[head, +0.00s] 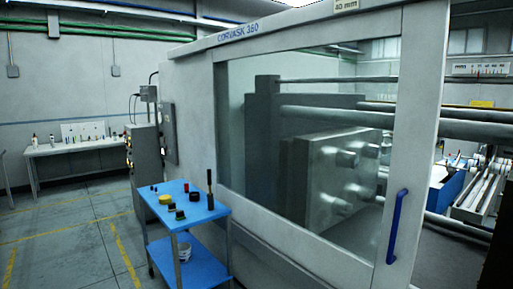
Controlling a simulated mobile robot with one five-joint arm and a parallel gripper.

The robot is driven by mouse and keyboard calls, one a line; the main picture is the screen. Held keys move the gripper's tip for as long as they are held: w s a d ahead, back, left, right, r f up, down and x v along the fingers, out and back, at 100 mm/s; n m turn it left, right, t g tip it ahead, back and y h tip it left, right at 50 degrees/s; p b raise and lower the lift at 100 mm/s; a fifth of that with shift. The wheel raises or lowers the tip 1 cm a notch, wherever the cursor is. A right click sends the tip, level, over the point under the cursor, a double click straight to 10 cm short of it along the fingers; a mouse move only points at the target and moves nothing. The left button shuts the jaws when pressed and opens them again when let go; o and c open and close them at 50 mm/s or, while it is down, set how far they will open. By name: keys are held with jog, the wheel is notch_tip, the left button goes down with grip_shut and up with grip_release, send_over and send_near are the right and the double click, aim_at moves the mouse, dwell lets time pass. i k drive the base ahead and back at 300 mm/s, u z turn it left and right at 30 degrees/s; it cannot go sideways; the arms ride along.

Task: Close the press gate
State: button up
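The press gate is a light grey sliding door frame (425,130) with a large clear window (260,150) on the front of the press. A blue vertical bar handle (397,225) is on its right side, near the bottom. To the right of the gate's right edge, the press's bare horizontal bars (465,128) show with no gate in front of them, so the gate stands open there. Through the window I see grey mould plates (335,180). My gripper is not in view.
A blue two-shelf cart (180,205) with small items stands left of the press, close to the gate's left end. A workbench (80,146) is against the back left wall. The floor at left is clear. A dark object (502,250) cuts into the lower right corner.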

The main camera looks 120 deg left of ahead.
aim_at(422, 27)
jog(key=u, duration=4.15)
jog(key=i, duration=1.5)
jog(key=u, duration=0.85)
jog(key=i, duration=2.1)
jog(key=u, duration=0.7)
jog(key=i, duration=1.55)
jog(key=k, duration=0.85)
jog(key=u, duration=0.15)
